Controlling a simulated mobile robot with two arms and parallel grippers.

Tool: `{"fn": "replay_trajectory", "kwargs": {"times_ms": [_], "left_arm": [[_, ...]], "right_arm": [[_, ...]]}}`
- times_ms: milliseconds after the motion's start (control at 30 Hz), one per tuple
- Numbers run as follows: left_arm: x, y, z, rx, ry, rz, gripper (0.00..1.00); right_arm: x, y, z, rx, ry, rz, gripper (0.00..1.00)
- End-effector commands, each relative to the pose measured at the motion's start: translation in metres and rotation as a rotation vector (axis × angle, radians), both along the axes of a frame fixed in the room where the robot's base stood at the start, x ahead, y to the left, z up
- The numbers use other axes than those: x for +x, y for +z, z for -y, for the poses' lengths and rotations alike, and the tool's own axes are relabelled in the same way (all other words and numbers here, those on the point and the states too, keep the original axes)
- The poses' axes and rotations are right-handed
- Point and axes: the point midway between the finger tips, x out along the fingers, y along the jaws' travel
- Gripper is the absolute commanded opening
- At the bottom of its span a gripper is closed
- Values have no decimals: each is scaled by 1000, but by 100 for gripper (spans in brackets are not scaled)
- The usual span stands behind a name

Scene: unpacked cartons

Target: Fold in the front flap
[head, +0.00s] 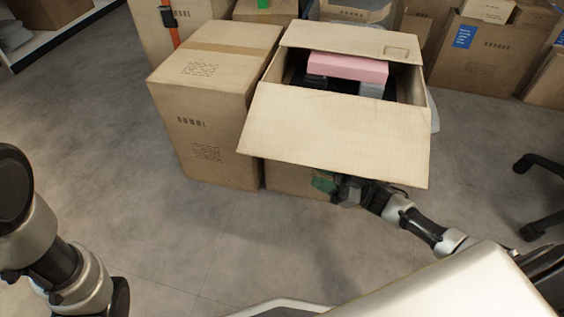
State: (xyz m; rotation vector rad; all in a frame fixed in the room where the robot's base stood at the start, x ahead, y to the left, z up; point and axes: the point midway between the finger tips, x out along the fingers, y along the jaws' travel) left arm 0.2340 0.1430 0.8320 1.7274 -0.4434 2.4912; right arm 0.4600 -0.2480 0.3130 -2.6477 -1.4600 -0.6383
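The open carton (290,178) stands on the floor ahead of me. Its front flap (335,132) is a wide cardboard panel that spreads outward toward me, over the carton's front edge. The back flap (350,40) also shows at the far side of the opening. A pink block (347,67) and dark and grey items lie inside. My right gripper (338,188) is low at the carton's front, just below the front flap's lower edge. Its fingers are partly hidden by the flap, so I cannot tell if it is open. My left arm is at the left edge; its gripper is not visible.
A closed taped carton (212,125) stands directly left of the open one. More cartons (490,52) stand behind and at the right. A wheeled chair base (540,190) is at the right edge. The floor (130,215) at the left front is clear.

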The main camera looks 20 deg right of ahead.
Motion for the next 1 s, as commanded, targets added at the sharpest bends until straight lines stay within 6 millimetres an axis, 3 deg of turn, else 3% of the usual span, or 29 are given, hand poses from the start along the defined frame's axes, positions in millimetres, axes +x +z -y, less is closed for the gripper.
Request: {"fn": "replay_trajectory", "kwargs": {"times_ms": [600, 1000], "left_arm": [[0, -42, 0, 0, 0, 1, 31], [0, -44, 0, 1, 0, 1, 31]], "right_arm": [[45, 35, -76, 1, 2, 4, 35], [50, 41, -85, 0, -1, 1, 35]]}}
